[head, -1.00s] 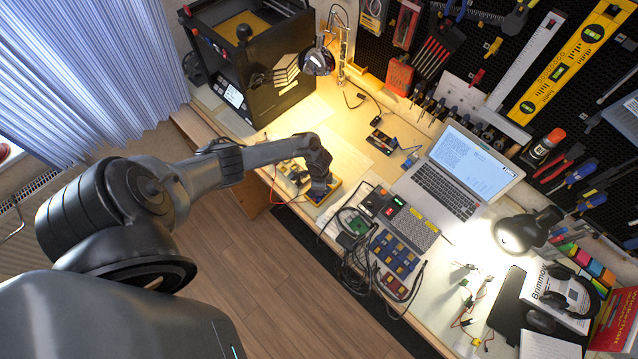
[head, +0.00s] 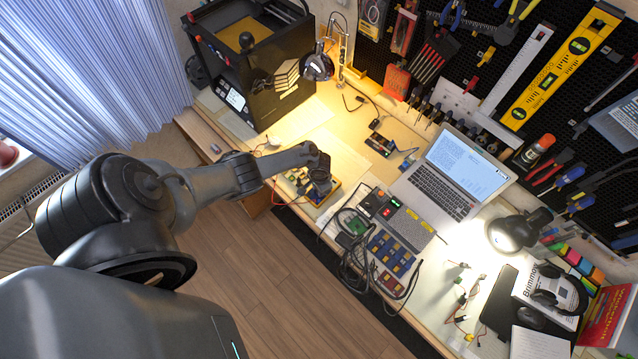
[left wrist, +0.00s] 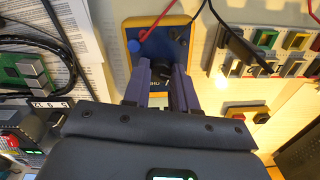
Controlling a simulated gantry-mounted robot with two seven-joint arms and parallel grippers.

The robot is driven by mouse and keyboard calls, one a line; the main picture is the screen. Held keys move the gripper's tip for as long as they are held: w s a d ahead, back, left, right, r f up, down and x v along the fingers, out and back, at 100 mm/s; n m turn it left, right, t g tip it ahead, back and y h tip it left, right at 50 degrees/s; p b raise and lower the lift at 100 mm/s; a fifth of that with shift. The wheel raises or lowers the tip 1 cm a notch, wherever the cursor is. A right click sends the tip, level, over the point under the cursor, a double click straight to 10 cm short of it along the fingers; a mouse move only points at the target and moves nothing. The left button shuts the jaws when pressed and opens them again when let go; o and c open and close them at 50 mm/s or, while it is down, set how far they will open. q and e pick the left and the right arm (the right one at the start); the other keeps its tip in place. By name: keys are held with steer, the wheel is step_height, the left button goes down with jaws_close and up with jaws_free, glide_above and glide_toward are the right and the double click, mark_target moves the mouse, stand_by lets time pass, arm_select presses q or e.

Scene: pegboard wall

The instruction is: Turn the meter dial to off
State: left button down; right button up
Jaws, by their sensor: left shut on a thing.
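The meter, with a yellow case and a dark face, lies on the bench; it shows in the left wrist view (left wrist: 172,20) and its yellow edge shows in the head view (head: 333,190). In the head view my left gripper (head: 320,188) hides most of the meter. My right gripper is not in view.
A panel of coloured switches (left wrist: 285,42) is beside the meter in the left wrist view. A green circuit board (left wrist: 18,78) and black cables are on the other side. The laptop (head: 440,190), lamp (head: 512,232) and black 3D printer (head: 262,75) stand on the bench.

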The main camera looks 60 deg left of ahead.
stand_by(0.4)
arm_select(q)
steer(key=c, duration=0.9)
jaws_free()
steer(key=shift+r+p, duration=0.4)
steer(key=shift+r, duration=0.15)
step_height(320, 180, up, 10)
steer(key=p, duration=0.4)
steer(key=shift+d+f, duration=0.1)
steer(key=shift+f, duration=0.05)
